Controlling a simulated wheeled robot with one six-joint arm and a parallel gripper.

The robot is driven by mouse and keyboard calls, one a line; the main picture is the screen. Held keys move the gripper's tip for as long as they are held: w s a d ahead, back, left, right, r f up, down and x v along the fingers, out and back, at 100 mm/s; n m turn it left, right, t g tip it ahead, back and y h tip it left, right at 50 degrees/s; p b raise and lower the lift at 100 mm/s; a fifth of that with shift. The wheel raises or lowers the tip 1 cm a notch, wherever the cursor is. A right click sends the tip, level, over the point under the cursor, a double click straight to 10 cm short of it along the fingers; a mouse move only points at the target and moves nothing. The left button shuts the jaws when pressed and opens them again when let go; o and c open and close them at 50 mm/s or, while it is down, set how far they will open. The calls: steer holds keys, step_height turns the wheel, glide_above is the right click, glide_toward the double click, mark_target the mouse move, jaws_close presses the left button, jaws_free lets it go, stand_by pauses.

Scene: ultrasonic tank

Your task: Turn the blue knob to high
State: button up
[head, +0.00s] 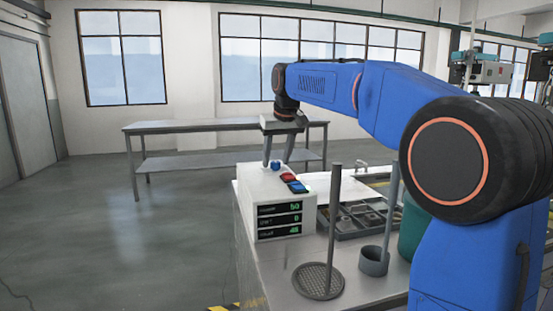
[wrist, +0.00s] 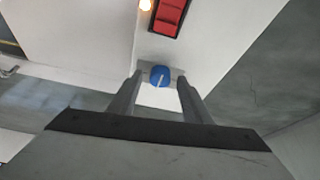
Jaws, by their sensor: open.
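The blue knob (wrist: 160,76) is on top of the white control box (head: 262,190), with a pale pointer line across its face. In the head view the knob (head: 276,165) shows near the box's back edge. My gripper (wrist: 159,80) is open, with its two fingers on either side of the knob. A small gap seems to show between each finger and the knob; I cannot tell for sure about contact. In the head view my gripper (head: 276,164) points down at the box from above. High and low markings are not readable.
A red switch (wrist: 170,17) and a lit amber lamp (wrist: 145,5) are beside the knob. The box front has green number displays (head: 280,219). A parts tray (head: 345,235), a rod on a round mesh base (head: 318,281) and a grey cup (head: 373,262) stand to the right.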

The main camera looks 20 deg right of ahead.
steer(key=shift+f, duration=0.1)
steer(key=shift+c, duration=0.7)
steer(key=c, duration=0.9)
steer(key=shift+a+m, duration=0.1)
steer(key=shift+m, duration=0.2)
steer(key=m+h, duration=0.2)
steer(key=m, duration=0.3)
steer(key=shift+w+a+m, duration=0.1)
steer(key=shift+a+m, duration=0.05)
steer(key=shift+m, duration=0.25)
steer(key=m+h, duration=0.1)
steer(key=m, duration=0.1)
steer(key=m+g+h, duration=0.1)
steer(key=m, duration=0.2)
steer(key=shift+w+a+g, duration=0.1)
steer(key=shift+w+g, duration=0.05)
steer(key=shift+g, duration=0.15)
steer(key=shift+m, duration=0.3)
